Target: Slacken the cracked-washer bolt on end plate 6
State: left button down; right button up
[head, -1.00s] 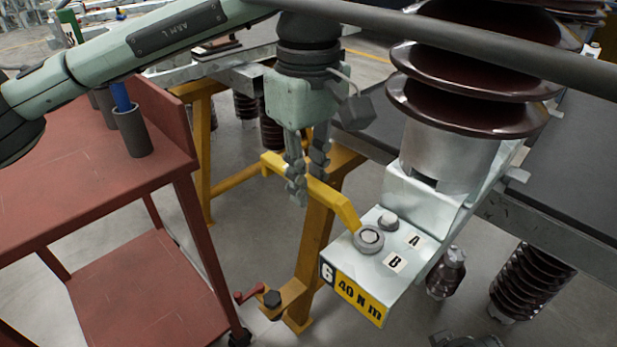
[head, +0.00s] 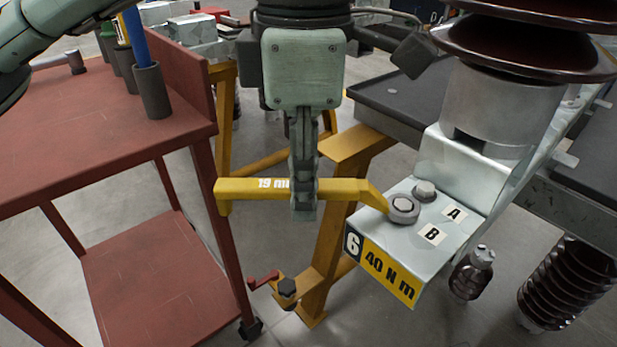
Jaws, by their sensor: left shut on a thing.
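End plate 6 (head: 408,250) is a pale metal bracket with a "6" and a yellow "40 N m" label on its front edge. Two bolts stand on it: one bolt (head: 424,191) by label A, and one bolt (head: 403,207) by label B with a grey ring around its head. My left gripper (head: 304,205) is shut on a yellow wrench (head: 240,189) marked "19 m…", held roughly level. The wrench's bent end meets the grey ring at bolt B; I cannot tell whether that ring is the wrench's or a washer. No crack is visible. My right gripper is not in view.
A red cart (head: 95,150) with grey tube holders (head: 152,92) stands at the left. A yellow frame leg (head: 325,235) rises behind the wrench, with a red-handled clamp (head: 285,288) low on it. A brown insulator (head: 520,50) stands above the plate.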

pick_arm(q)
jog(key=shift+s+d+n+b, duration=0.1)
jog(key=shift+s+n+b, duration=0.2)
jog(key=shift+s+n, duration=0.6)
jog(key=shift+r, duration=0.15)
notch_tip(320, 180, up, 2)
jog(key=shift+p, duration=0.6)
